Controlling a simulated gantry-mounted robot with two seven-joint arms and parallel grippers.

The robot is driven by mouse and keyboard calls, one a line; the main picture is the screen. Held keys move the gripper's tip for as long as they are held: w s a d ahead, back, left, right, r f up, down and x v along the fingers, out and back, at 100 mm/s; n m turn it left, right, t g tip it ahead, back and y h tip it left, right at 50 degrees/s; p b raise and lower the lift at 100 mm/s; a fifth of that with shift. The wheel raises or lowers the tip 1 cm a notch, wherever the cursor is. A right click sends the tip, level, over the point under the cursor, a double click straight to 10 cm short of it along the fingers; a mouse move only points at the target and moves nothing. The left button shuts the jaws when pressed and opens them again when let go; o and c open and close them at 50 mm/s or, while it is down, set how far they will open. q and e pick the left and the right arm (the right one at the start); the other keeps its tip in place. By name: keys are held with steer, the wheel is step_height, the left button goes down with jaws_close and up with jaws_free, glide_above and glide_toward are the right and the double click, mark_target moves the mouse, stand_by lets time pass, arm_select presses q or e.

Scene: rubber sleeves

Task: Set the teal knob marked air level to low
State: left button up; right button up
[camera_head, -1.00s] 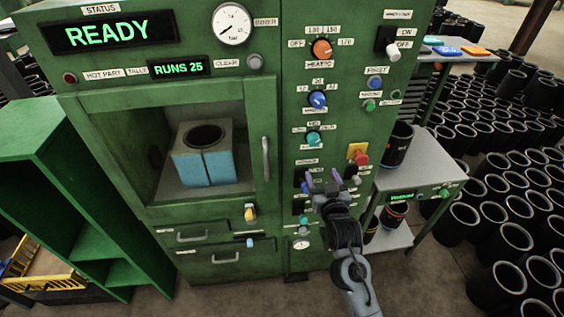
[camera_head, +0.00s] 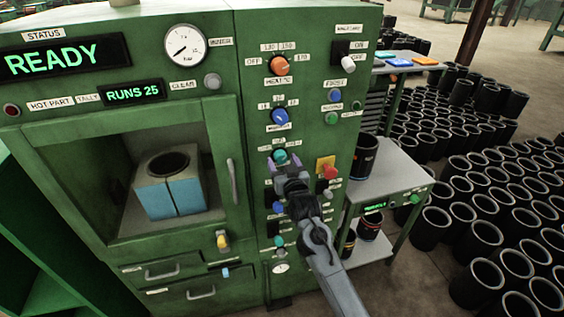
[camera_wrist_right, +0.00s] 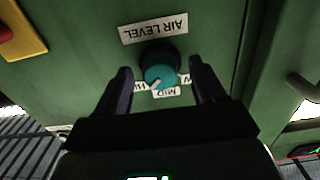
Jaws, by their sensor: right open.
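The teal air level knob (camera_head: 280,156) is on the green panel, below the blue knob. In the right wrist view the knob (camera_wrist_right: 160,69) appears upside down, with its AIR LEVEL label above and the MID label below. Its white mark points down and slightly left there, between MID and the partly hidden left label. My right gripper (camera_head: 284,162) is at the knob, its purple fingers open. In the wrist view the fingers (camera_wrist_right: 161,82) stand on either side of the knob, with gaps visible. The right label is partly hidden by a finger. My left gripper is not in view.
The red button (camera_head: 329,171) on a yellow plate sits right of the gripper. The orange knob (camera_head: 279,66) and blue knob (camera_head: 280,117) are above. A door handle (camera_head: 233,182) sticks out at left. A side table (camera_head: 400,178) stands at right.

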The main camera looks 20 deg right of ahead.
steer(key=shift+w, duration=0.55)
steer(key=c, duration=1.1)
steer(key=shift+o, duration=0.2)
